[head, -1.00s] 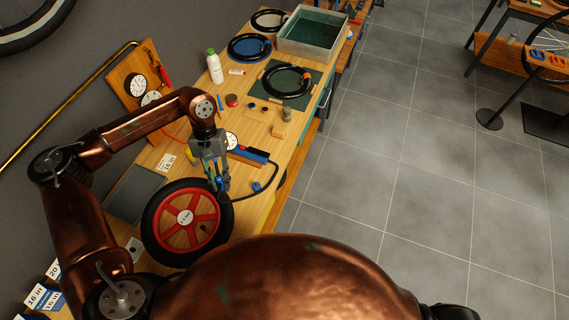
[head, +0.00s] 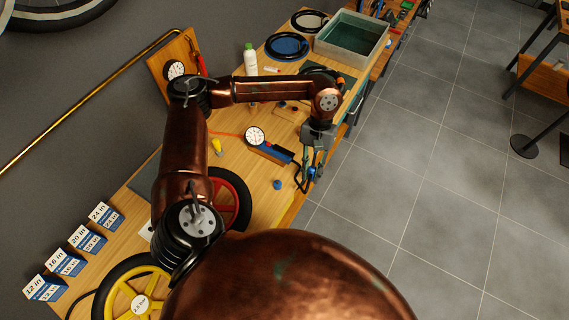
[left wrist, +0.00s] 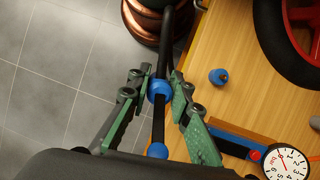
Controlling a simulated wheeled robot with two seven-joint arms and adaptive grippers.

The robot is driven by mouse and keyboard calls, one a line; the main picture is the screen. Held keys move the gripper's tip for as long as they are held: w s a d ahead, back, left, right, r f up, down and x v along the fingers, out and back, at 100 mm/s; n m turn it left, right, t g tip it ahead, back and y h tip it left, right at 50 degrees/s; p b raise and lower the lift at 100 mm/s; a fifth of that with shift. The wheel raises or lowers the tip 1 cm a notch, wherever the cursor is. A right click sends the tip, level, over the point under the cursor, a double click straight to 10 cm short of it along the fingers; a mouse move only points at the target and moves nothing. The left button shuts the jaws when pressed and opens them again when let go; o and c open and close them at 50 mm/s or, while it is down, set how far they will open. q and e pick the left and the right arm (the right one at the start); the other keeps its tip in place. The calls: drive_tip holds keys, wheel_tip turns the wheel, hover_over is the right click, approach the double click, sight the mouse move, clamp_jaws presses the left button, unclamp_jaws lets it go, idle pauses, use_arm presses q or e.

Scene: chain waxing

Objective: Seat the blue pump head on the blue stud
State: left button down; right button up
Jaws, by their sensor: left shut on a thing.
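My left gripper (head: 312,174) is shut on the blue pump head (left wrist: 158,91), holding it off the bench's right edge, over the floor. The pump head is between the fingertips in the left wrist view, with a black hose (left wrist: 169,45) running past it. A second blue piece (left wrist: 157,151) shows lower between the fingers. A small blue stud (head: 278,184) stands on the wooden bench, apart from the gripper and to its left; it also shows in the left wrist view (left wrist: 218,76). My right gripper is not in view.
A gauge (head: 255,136) with a blue-and-dark body lies on the bench near the stud. A red wheel (head: 240,205) is partly behind my arm, and a yellow wheel (head: 137,302) lies nearer. Size signs (head: 62,262) stand at left.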

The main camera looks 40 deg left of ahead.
use_arm(q)
drive_tip(key=s+a+m+t+y+p, duration=0.1)
drive_tip(key=s+a+m+p, duration=0.1)
drive_tip(key=m, duration=0.6)
drive_tip(key=s+a+r+m+t+y+p, duration=0.1)
drive_tip(key=a+m+t+p, duration=0.1)
drive_tip(key=m, duration=0.7)
drive_tip(key=s+a+r+m+t+y+p, duration=0.1)
drive_tip(key=s+a+m+p, duration=0.1)
drive_tip(key=a+m, duration=0.3)
drive_tip(key=shift+s+a+m+t+y+p, duration=0.15)
drive_tip(key=shift+m+p, duration=0.25)
drive_tip(key=shift+m, duration=0.5)
drive_tip(key=shift+s+a+m+t+y+p, duration=0.15)
drive_tip(key=shift+s+m+y+p, duration=0.15)
drive_tip(key=shift+m, duration=0.6)
drive_tip(key=shift+w+d+f+b, duration=0.1)
drive_tip(key=shift+f+b, duration=1.05)
drive_tip(key=shift+f, duration=1.2)
drive_tip(key=shift+f+b, duration=0.55)
drive_tip(key=shift+f, duration=0.2)
